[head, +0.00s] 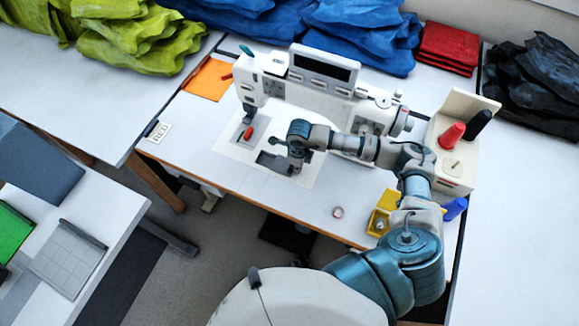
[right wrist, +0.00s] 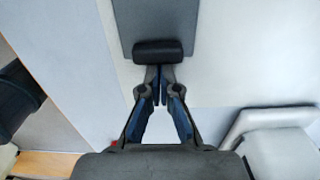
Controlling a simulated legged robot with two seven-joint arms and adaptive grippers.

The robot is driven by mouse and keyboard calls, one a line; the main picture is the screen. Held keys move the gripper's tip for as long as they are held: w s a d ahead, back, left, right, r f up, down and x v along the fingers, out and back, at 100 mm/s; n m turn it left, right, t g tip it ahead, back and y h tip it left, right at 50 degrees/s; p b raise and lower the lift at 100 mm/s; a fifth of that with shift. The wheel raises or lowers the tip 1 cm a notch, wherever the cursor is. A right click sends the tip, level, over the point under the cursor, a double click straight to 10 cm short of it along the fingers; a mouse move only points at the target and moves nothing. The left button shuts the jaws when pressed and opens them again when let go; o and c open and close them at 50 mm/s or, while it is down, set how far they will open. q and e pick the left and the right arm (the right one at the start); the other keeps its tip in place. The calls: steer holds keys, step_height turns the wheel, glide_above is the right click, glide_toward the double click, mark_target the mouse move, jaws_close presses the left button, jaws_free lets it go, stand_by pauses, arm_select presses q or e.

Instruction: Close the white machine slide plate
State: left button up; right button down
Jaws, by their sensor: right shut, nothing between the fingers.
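The white sewing machine (head: 310,85) stands on the white table, with a pale bed plate around its needle area. A grey slide plate with a dark raised handle (right wrist: 164,50) shows in the right wrist view; its flat grey part (right wrist: 155,20) extends away from me. My right gripper (right wrist: 158,72) is shut and empty, with its fingertips right at the near edge of the handle; I cannot tell whether they touch. In the head view my right gripper (head: 295,166) points down over the bed, beside a dark grey patch, and partly hides the plate. My left gripper is not in view.
A red piece (head: 248,132) lies by the needle. A thread stand (head: 465,140) with red and black cones stands right of my arm. A yellow box (head: 381,222) and a small ring (head: 338,212) are near the front edge. Fabric piles line the back.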

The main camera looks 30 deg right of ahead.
mark_target(283, 165)
steer(key=shift+w+a+b, duration=0.75)
steer(key=shift+w+a, duration=0.5)
steer(key=shift+w, duration=0.25)
steer(key=shift+w+a+b, duration=0.55)
steer(key=shift+w+a, duration=0.4)
steer(key=shift+w, duration=0.15)
steer(key=shift+s, duration=0.1)
steer(key=shift+s+d+r+p, duration=0.15)
steer(key=shift+s+d+p, duration=0.2)
steer(key=shift+s+d, duration=0.05)
steer(key=shift+r+p, duration=2.2)
steer(key=shift+r, duration=1.25)
steer(key=shift+f, duration=0.1)
